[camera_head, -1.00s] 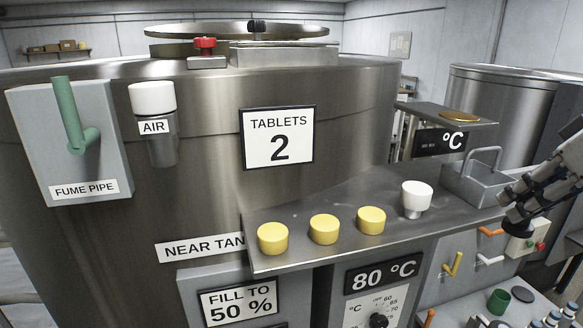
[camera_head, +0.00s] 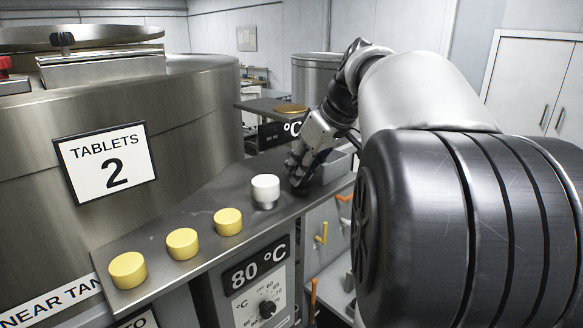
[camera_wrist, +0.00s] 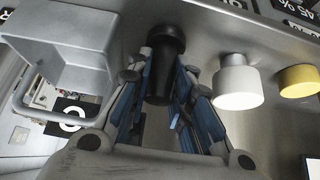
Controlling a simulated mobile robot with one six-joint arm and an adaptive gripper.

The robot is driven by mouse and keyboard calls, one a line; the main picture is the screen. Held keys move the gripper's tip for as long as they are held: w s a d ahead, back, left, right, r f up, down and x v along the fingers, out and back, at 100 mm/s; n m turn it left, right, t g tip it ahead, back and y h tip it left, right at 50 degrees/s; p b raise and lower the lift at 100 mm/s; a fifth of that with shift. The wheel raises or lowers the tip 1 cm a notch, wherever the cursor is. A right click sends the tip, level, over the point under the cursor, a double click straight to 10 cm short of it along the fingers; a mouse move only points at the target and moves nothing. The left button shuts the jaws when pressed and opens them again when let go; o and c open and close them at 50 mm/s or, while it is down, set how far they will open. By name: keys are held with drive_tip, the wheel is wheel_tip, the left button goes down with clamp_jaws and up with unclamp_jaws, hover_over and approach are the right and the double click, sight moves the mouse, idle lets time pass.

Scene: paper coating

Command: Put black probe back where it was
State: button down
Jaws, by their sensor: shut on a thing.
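The black probe (camera_wrist: 165,70) is between the two fingers of my gripper (camera_wrist: 160,105) in the wrist view, and the fingers are shut on it. In the head view my gripper (camera_head: 302,170) reaches down at the right part of the metal shelf (camera_head: 190,205), just right of a white-topped cap (camera_head: 265,188). The probe's dark end shows small and dark under the fingers there. I cannot tell whether it touches the shelf. The white cap also shows in the wrist view (camera_wrist: 238,85), right of the probe and apart from it.
Several yellow caps (camera_head: 182,244) stand in a row on the shelf, left of the white cap. A metal basket (camera_wrist: 65,50) is beside my gripper on its other side. The large tank with the "TABLETS 2" sign (camera_head: 105,162) rises behind the shelf. A °C display (camera_head: 278,133) stands beyond.

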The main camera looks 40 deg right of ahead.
drive_tip(key=shift+f, duration=0.1)
drive_tip(key=c, duration=1.4)
unclamp_jaws()
drive_tip(key=shift+c, duration=0.2)
drive_tip(key=shift+r, duration=0.25)
drive_tip(key=p+v, duration=0.1)
drive_tip(key=v, duration=1.1)
drive_tip(key=shift+f, duration=0.15)
